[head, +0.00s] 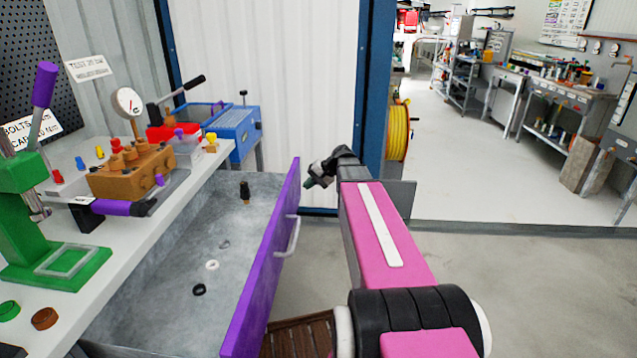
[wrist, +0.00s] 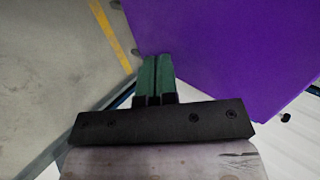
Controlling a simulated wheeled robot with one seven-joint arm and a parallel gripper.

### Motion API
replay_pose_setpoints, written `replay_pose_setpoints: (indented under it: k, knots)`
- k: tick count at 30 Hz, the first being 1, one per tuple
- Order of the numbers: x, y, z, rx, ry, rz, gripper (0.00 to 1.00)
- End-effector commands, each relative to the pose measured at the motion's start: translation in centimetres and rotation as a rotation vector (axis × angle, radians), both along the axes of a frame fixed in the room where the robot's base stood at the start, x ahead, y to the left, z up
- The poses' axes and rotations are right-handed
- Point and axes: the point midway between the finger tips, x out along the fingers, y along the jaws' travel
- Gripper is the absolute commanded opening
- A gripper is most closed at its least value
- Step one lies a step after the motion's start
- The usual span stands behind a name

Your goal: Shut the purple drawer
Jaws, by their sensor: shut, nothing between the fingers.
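The purple drawer (head: 262,265) stands pulled out from under the workbench. Its purple front has a pale bar handle (head: 288,238), and the grey inside holds a few small parts. My gripper (head: 312,182) is at the outer side of the drawer front, near its far end. In the wrist view the two green fingers of my gripper (wrist: 157,62) are together and empty, pointing toward the edge of the purple front (wrist: 235,50). I cannot tell whether the fingertips touch the front.
A yellow hose reel (head: 397,130) hangs by the blue post. The floor to the right is clear.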

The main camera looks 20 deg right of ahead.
Motion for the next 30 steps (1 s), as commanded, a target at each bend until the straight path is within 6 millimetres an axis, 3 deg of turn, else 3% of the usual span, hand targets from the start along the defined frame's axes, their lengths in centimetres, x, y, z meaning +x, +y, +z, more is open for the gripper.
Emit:
replay_pose_setpoints:
  k: [5,20,26,30]
  knots:
    - [0.4,1.0,0.0,0.000,0.000,0.001,0.00]
    - [0.5,1.5,0.0,0.000,-0.001,0.001,0.00]
    - [1.4,3.8,0.0,0.000,0.000,0.003,0.00]
    - [2.5,6.6,0.0,0.000,0.000,0.004,0.00]
